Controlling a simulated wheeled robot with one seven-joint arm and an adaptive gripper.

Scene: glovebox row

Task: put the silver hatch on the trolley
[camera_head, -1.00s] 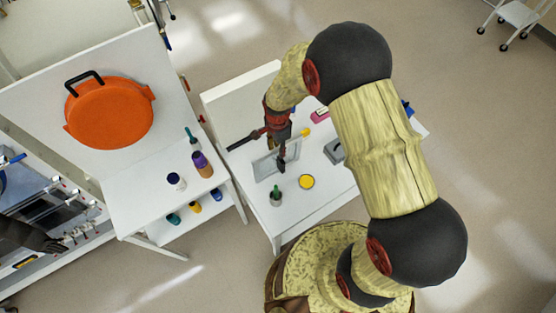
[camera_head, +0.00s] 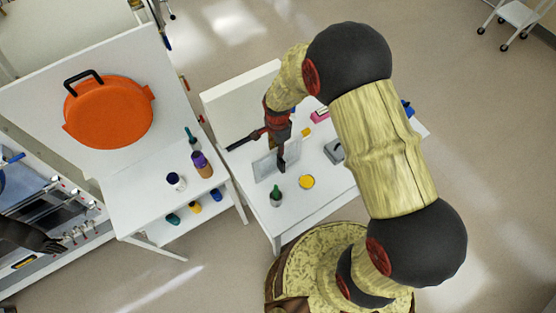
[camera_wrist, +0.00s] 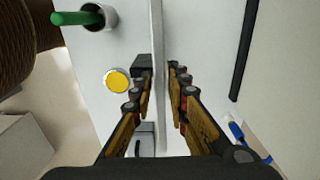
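The silver hatch (camera_head: 264,166) is a flat grey panel over the left part of the white table. In the wrist view the hatch (camera_wrist: 158,50) shows as a thin plate, edge-on, between my fingers. My gripper (camera_head: 281,160) is at its right end, and in the wrist view my gripper (camera_wrist: 159,66) appears shut on it with a fingertip on each side. I cannot tell whether its lower edge touches the table. A small white trolley (camera_head: 519,14) with black wheels stands on the floor at the top right, partly out of frame.
On the table (camera_head: 300,209) are a pot with a green-handled item (camera_head: 276,198), a yellow disc (camera_head: 306,182), a grey item (camera_head: 334,151) and a pink item (camera_head: 320,115). A round orange cover (camera_head: 108,112) is at left. Open floor lies between table and trolley.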

